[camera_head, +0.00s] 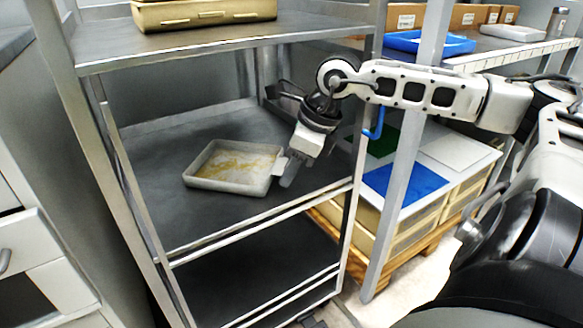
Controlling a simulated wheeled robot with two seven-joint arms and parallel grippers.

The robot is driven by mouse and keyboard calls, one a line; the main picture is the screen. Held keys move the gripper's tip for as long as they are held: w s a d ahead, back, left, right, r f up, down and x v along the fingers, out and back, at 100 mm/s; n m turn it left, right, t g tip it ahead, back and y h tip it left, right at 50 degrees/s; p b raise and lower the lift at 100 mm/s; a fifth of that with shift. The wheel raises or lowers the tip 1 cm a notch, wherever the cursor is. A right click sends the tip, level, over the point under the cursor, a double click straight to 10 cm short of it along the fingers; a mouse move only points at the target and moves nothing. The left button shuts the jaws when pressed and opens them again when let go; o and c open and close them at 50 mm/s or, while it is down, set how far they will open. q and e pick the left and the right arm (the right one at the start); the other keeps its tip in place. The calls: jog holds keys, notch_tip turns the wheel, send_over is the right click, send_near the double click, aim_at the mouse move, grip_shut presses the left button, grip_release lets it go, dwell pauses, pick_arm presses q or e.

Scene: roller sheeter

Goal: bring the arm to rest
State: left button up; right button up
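My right arm (425,88) comes in from the right and reaches across the front of the metal rack. My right gripper (283,172) hangs over the rack's middle shelf with its fingers pointing down. Its fingertips are at the right edge of a shallow light tray (203,183) with a yellowish, stained inside. The two fingers look slightly apart, and I cannot tell whether they touch the tray's rim. The tray lies flat on the shelf. My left gripper is not in view.
The metal rack's front posts (92,135) and shelf edges (262,226) stand close around the arm. A gold tray (203,12) is on the top shelf. Right of the rack are stacked crates (405,232) on a pallet and a blue tray (428,42) on a shelf.

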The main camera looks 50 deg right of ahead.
dwell(0.4)
